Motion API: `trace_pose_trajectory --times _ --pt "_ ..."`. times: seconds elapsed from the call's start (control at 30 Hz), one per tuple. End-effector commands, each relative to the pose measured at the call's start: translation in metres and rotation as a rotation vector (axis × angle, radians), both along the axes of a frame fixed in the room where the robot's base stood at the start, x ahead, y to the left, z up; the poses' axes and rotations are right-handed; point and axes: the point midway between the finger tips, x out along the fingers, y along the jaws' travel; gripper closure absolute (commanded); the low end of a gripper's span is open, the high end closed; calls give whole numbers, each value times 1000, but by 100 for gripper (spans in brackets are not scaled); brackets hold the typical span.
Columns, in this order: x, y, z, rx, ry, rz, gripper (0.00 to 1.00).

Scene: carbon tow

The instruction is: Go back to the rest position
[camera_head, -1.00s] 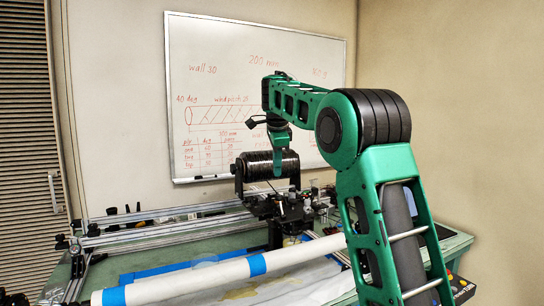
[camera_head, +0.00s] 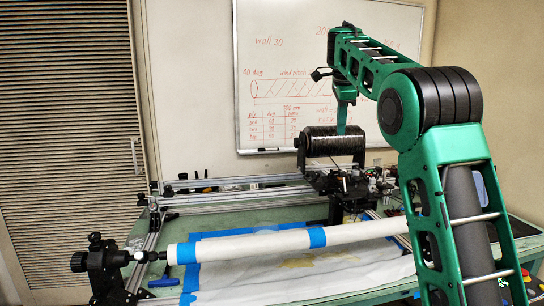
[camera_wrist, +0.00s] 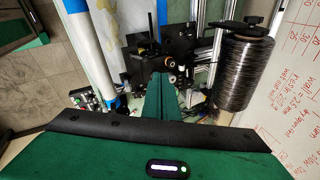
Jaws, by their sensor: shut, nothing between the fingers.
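My gripper (camera_head: 341,125) hangs from my green arm in the head view, in front of the black carbon tow spool (camera_head: 333,145) and above the winding carriage. In the wrist view my gripper's green fingers (camera_wrist: 161,82) are together with nothing between them. They overlap the dark carriage mechanism (camera_wrist: 155,50) in the picture; I cannot tell the gap. The spool (camera_wrist: 236,78) is to their right. The white mandrel tube (camera_head: 260,244) with blue bands lies across the bench in the head view, left of my arm.
The winder's metal rails (camera_head: 235,184) run along the back of the green bench (camera_head: 215,219). A black end support (camera_head: 101,264) stands at the left end of the tube. A whiteboard (camera_head: 270,40) with red writing is behind. Floor shows at the left of the wrist view.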

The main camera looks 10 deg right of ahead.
Motion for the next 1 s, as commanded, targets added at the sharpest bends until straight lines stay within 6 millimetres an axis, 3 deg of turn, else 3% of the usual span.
trace_pose_trajectory --times 0.17,0.27,0.4,0.6,0.8,1.0 --pt "-23 -15 -6 -18 34 49 100" --pt "-54 -31 -18 -39 78 122 100" --pt "-109 -53 -42 -68 154 256 100" --pt "-194 -69 -86 -89 247 461 100" --pt "-285 -69 -138 -91 321 681 100" --pt "-378 -52 -200 -79 373 912 100"
